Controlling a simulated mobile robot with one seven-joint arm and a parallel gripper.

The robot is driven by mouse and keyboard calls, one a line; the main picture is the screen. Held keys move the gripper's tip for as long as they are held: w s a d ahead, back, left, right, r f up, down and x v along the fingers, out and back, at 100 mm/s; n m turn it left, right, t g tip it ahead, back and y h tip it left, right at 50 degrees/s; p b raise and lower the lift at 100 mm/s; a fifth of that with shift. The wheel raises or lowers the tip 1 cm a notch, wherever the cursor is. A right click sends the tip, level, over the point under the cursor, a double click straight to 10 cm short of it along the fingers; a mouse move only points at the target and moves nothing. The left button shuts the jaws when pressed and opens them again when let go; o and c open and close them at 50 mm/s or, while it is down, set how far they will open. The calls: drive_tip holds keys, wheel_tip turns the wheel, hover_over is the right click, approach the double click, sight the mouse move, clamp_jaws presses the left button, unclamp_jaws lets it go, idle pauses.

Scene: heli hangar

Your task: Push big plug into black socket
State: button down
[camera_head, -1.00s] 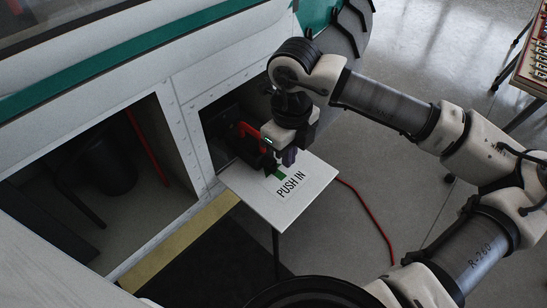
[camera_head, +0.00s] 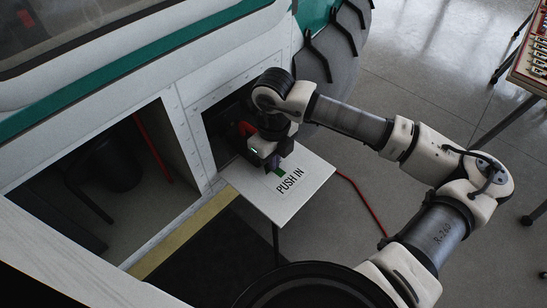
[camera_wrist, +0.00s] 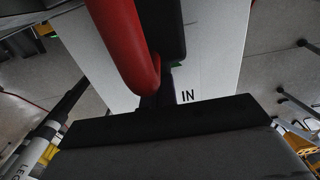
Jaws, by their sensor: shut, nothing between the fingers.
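The big plug (camera_head: 247,128) shows only as a red part inside the dark square opening of the white body, mostly behind my wrist. In the wrist view its red curved handle (camera_wrist: 128,42) runs down from the top, with a black part beside it. My gripper (camera_head: 273,164) is shut with nothing held, at the mouth of the opening, over the inner end of the flap. In the wrist view the fingers (camera_wrist: 155,92) are dark and close to the handle's lower end; I cannot tell if they touch. I cannot make out the black socket or how far the plug sits in it.
A white flap marked "PUSH IN" (camera_head: 305,187) sticks out below the opening. A larger open bay (camera_head: 105,185) lies to the left. A black tyre (camera_head: 335,60) stands behind my arm. A red cable (camera_head: 362,205) lies on the floor. A table (camera_head: 530,65) is at upper right.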

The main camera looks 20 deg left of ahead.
drive_tip(key=shift+a, duration=0.1)
drive_tip(key=shift+w+a+f+b, duration=0.2)
drive_tip(key=shift+w+a+b, duration=0.1)
drive_tip(key=shift+a+b, duration=0.5)
drive_tip(key=shift+w+a+r+b, duration=0.15)
drive_tip(key=shift+w+a+b, duration=0.05)
drive_tip(key=shift+a+b, duration=0.25)
drive_tip(key=shift+d+r, duration=0.1)
